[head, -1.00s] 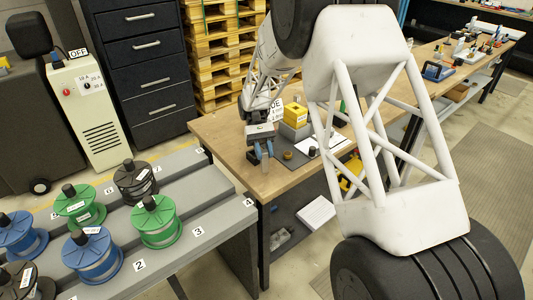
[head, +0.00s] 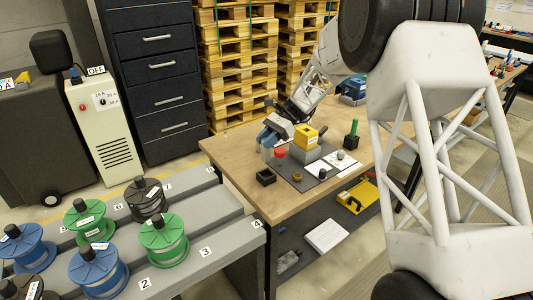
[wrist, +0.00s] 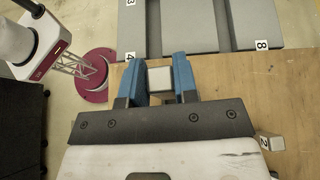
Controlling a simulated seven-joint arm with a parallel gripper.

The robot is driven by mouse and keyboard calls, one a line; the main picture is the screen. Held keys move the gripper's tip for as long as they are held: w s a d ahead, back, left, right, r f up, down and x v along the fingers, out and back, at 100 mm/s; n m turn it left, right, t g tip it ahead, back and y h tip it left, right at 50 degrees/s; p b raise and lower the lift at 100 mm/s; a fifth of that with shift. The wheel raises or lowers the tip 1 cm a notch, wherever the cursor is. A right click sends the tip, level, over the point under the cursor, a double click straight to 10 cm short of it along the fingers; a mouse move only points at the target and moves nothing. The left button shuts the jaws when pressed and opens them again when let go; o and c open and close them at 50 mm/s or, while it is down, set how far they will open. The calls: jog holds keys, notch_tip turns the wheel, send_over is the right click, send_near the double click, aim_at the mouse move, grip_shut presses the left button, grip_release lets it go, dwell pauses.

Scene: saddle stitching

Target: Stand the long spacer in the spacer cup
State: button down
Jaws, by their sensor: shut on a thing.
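My gripper (head: 266,137) is over the left part of the wooden table in the head view, pointing down. In the wrist view its two blue fingers (wrist: 160,68) are shut on a pale grey block-like piece (wrist: 160,84), seen end-on. I take this piece to be the long spacer; its length is hidden in this view. A small black open square holder (head: 265,177) stands near the table's front left edge, apart from my gripper. It may be the spacer cup, but I cannot read a label on it.
A red-topped piece (head: 280,154) stands close to my gripper. A yellow block (head: 306,137) on a grey box, a dark mat and a green upright piece (head: 351,135) are to the right. Spools on a grey stepped rack (head: 210,215) stand at the front left.

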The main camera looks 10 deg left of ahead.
aim_at(267, 159)
jog(key=shift+w+r+m, duration=0.3)
jog(key=shift+w+r, duration=0.1)
jog(key=shift+f+y, duration=0.15)
jog(key=shift+y, duration=0.15)
jog(key=shift+f, duration=2.7)
jog(key=shift+f, duration=1.95)
dwell(0.4)
jog(key=c, duration=0.8)
grip_release()
jog(key=shift+w+d, duration=0.1)
jog(key=shift+d, duration=0.05)
jog(key=v, duration=0.7)
jog(key=shift+r, duration=0.2)
